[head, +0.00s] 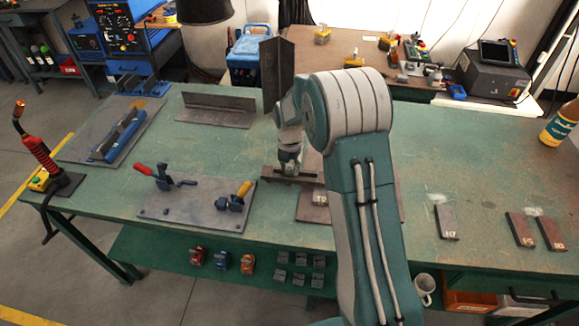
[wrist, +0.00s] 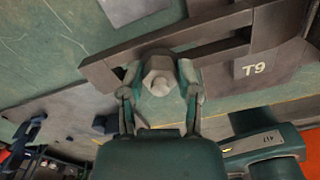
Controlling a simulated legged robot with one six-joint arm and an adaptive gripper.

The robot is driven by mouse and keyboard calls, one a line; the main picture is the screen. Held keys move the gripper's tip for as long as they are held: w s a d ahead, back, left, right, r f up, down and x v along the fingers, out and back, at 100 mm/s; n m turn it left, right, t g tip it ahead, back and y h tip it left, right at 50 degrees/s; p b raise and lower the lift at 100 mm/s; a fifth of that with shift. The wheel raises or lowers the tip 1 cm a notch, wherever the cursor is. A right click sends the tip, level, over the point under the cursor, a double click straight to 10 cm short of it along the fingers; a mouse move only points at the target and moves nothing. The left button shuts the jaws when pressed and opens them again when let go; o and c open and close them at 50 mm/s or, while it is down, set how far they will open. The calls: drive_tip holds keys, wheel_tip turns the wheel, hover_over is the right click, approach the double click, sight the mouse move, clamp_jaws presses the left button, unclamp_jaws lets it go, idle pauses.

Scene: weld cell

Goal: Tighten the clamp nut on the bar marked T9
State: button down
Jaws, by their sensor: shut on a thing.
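The dark steel bar marked T9 (head: 311,203) lies on the green bench, and its white mark also shows in the wrist view (wrist: 262,74). A dark clamp strap (wrist: 105,68) runs across beside the mark. A pale grey clamp nut (wrist: 160,77) sits by the strap, between my fingertips. My gripper (wrist: 158,88) is shut on this nut, with a finger on each side. In the head view my gripper (head: 289,168) points down at the strap; the nut is hidden there. My arm hides part of the bar's right side.
A plate with toggle clamps (head: 190,205) lies to the left. An upright dark plate (head: 278,75) stands behind my gripper. Another marked bar (head: 445,222) lies at the right, with two more beyond it. A bottle (head: 563,125) stands at the right edge. The bench between is clear.

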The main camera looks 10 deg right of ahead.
drive_tip(key=m, duration=1.2)
drive_tip(key=shift+m, duration=0.4)
drive_tip(key=m, duration=1.1)
drive_tip(key=shift+a+m, duration=0.1)
drive_tip(key=shift+m, duration=0.3)
drive_tip(key=m, duration=0.5)
drive_tip(key=shift+w, duration=0.1)
drive_tip(key=m, duration=0.6)
drive_tip(key=shift+m, duration=0.3)
drive_tip(key=m, duration=0.5)
drive_tip(key=shift+m, duration=0.3)
drive_tip(key=m, duration=0.5)
drive_tip(key=shift+m, duration=0.3)
